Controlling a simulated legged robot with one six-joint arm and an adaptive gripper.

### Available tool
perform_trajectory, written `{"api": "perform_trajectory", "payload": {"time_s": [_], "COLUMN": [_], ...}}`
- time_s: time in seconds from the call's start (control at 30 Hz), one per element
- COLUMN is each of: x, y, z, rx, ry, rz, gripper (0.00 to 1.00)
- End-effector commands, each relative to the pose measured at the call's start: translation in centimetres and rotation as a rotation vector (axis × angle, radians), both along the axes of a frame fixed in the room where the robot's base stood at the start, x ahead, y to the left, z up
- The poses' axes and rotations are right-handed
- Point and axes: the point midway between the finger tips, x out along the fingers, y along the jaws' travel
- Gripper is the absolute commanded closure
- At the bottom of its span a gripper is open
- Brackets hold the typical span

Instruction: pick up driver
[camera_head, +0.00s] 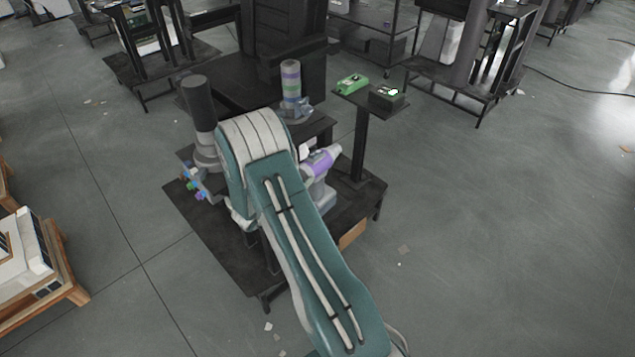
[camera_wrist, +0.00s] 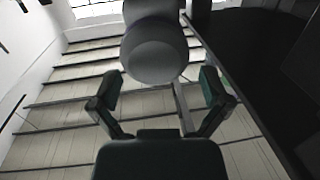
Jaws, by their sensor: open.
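A purple-and-grey tool-like thing (camera_head: 322,160) shows at the right of my arm in the head view, over the dark workstation. It looks like the driver, but I cannot be sure. My teal and white arm covers part of the area beside it. My gripper (camera_wrist: 158,78) shows in the wrist view with its two dark green fingers spread apart. A grey rounded thing (camera_wrist: 155,52) stands beyond and between the fingertips; I cannot tell what it is or whether they touch. I see nothing gripped. I cannot make out the gripper in the head view.
A small dark stand (camera_head: 362,135) carries a green device (camera_head: 352,83) and a black box (camera_head: 387,97). A banded column (camera_head: 291,80) and a dark cylinder (camera_head: 198,103) rise near my arm. A wooden pallet (camera_head: 62,275) lies at left. The floor at right is largely clear.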

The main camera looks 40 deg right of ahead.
Motion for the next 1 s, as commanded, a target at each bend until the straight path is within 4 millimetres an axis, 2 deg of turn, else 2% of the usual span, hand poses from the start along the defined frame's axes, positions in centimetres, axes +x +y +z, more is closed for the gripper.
{"api": "perform_trajectory", "payload": {"time_s": [0.23, 0.63, 0.73, 1.0], "x": [-0.8, -0.8, -0.6, -0.2], "y": [-0.3, -0.3, -1.9, -3.7], "z": [-2.0, -8.9, -8.7, -8.7], "rx": [-0.033, -0.031, -0.03, -0.031], "ry": [0.019, 0.018, 0.012, 0.013], "rz": [-0.039, -0.036, -0.041, -0.038], "gripper": [0.03, 0.03, 0.03, 0.03]}}
